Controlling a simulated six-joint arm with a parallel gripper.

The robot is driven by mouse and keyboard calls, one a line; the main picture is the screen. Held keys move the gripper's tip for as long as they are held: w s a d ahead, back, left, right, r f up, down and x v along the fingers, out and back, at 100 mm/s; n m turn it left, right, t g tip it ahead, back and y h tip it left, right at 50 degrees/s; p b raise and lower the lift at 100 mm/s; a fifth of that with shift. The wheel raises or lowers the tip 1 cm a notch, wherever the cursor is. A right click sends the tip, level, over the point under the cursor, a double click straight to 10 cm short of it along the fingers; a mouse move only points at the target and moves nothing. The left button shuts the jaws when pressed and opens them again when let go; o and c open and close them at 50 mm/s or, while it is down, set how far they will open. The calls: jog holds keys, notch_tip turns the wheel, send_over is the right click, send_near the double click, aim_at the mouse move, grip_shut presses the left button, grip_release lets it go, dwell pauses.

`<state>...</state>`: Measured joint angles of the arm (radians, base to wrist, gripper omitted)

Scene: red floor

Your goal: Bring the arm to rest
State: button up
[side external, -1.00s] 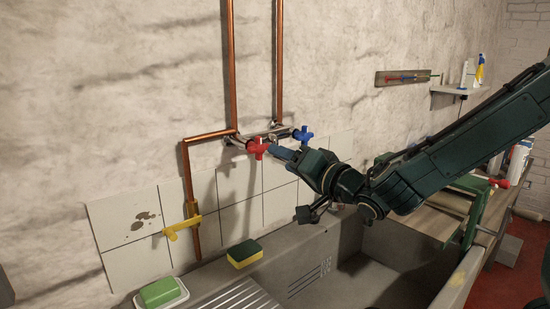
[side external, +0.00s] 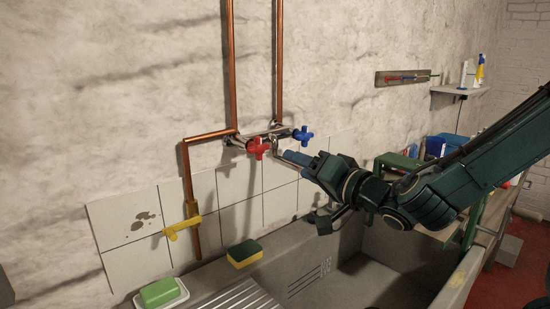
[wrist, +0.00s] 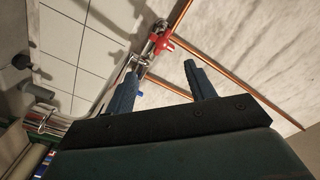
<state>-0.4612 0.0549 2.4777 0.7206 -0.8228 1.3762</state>
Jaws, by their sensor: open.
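My gripper (side external: 287,157) is in front of the wall tap, over the sink. In the wrist view its two blue fingers (wrist: 160,70) stand apart with nothing held between them. The tap's red handle (side external: 258,148) is just left of the fingertips in the side view; it also shows beyond them in the wrist view (wrist: 164,42). The blue handle (side external: 303,135) is above the gripper in the side view. In the wrist view only a small blue bit shows beside the left finger. Whether the fingers touch the tap's spout is unclear.
The stone sink (side external: 375,270) lies below the arm. A yellow-green sponge (side external: 244,253) and a green soap (side external: 160,292) in a white dish sit on its ledge. A yellow valve (side external: 183,227) and copper pipes (side external: 231,70) run along the wall. A shelf (side external: 459,91) is at upper right.

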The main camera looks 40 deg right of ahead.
jog(key=s+d+f+n+g, duration=0.1)
jog(key=s+d+n+g, duration=0.1)
jog(key=s, duration=0.6)
jog(key=s+d+f+n+g, duration=0.2)
jog(key=s+n+g, duration=0.2)
jog(key=s, duration=0.5)
jog(key=s+d+f+n+g, duration=0.2)
jog(key=s+g, duration=0.4)
jog(key=s, duration=0.3)
jog(key=shift+d+f+n, duration=0.2)
jog(key=shift+d+n, duration=0.4)
